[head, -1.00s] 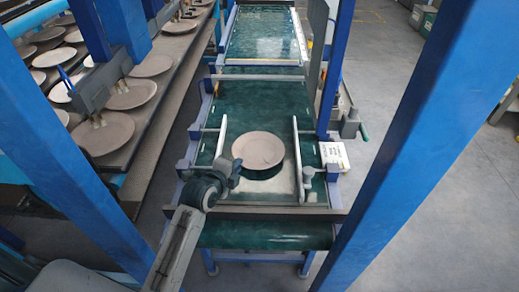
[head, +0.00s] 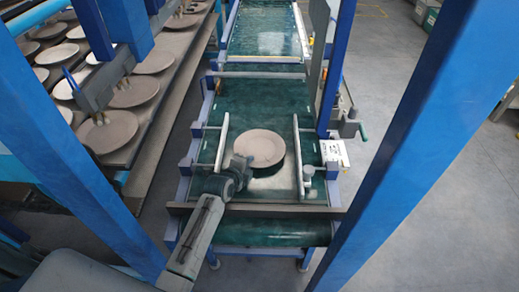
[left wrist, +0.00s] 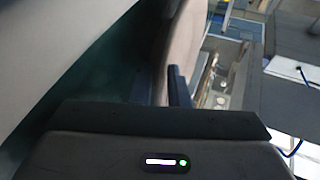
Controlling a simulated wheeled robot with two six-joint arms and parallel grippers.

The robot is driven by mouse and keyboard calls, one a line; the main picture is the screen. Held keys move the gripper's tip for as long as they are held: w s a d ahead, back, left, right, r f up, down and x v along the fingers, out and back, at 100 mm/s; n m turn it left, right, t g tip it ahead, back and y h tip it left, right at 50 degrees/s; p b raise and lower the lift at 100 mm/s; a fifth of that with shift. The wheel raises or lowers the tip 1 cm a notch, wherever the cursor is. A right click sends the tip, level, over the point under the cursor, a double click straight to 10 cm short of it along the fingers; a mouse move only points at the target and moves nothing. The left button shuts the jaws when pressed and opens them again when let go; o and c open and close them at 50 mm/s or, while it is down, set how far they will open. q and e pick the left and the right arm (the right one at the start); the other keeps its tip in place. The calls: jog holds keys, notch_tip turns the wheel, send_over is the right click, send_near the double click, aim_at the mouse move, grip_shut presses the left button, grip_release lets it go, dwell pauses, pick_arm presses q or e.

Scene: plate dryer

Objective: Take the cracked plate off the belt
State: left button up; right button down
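A round beige plate (head: 259,148) is over the near part of the green belt (head: 240,100), between two pale side rails. A dark shadow shows below it to the right. I cannot make out a crack. My left gripper (head: 241,164) is at the plate's near left rim and looks shut on it. In the left wrist view the plate's beige face (left wrist: 188,40) runs up from a dark finger (left wrist: 180,88) that overlaps it. The other finger is lost in the dark there. My right gripper is not in view.
A blue post (head: 405,150) stands to the right and another blue post (head: 75,150) to the left. A rack with several plates (head: 107,130) is at the left. A brown crossbar (head: 255,209) spans the near belt end. Grey floor (head: 440,210) is clear at the right.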

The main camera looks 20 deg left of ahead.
pick_arm(q)
jog(key=shift+s, duration=0.1)
grip_shut()
jog(key=shift+r, duration=0.1)
